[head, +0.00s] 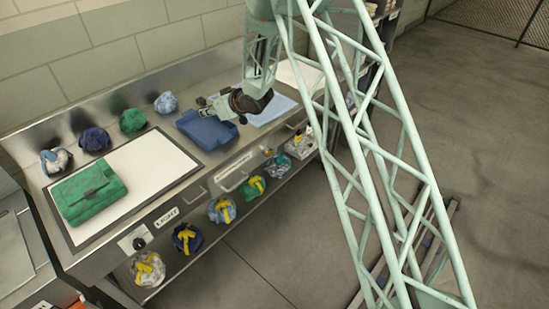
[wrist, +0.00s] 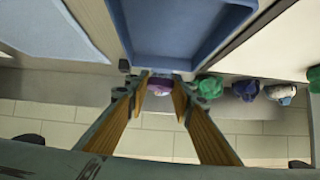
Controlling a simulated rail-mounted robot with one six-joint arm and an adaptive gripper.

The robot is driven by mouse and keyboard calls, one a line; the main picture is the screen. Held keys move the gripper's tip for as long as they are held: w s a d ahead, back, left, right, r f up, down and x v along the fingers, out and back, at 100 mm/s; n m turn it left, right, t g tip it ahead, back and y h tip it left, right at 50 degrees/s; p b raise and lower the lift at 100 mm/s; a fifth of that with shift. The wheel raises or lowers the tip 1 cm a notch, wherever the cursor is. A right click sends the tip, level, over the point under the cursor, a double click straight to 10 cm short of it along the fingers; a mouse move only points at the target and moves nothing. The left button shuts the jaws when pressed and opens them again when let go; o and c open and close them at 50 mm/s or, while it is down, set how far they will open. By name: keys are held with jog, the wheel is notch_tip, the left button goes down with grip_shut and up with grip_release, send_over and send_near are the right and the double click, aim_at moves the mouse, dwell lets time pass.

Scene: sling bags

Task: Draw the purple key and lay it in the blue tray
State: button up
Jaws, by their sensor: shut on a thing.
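The blue tray (head: 222,137) lies on the steel counter, right of the white board. Its blue inside fills the upper middle of the wrist view (wrist: 180,38). My gripper (head: 203,103) is over the tray's back edge in the head view. In the wrist view my gripper (wrist: 158,78) has its two fingers closed in on a small purple thing (wrist: 160,83), seemingly the purple key. Only part of it shows between the fingertips, and its shape is unclear. In the head view I cannot make the key out.
A folded green bag (head: 88,192) lies on the white board (head: 150,165). Several bundled bags, such as the green one (head: 132,120), line the wall behind. A light blue cloth (head: 268,110) lies right of the tray. More bundles with yellow parts sit on the shelf below.

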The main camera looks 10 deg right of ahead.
jog(key=shift+f+b, duration=1.3)
jog(key=shift+f, duration=1.55)
jog(key=o, duration=1)
jog(key=shift+s+d+r, duration=0.1)
jog(key=shift+v, duration=5.8)
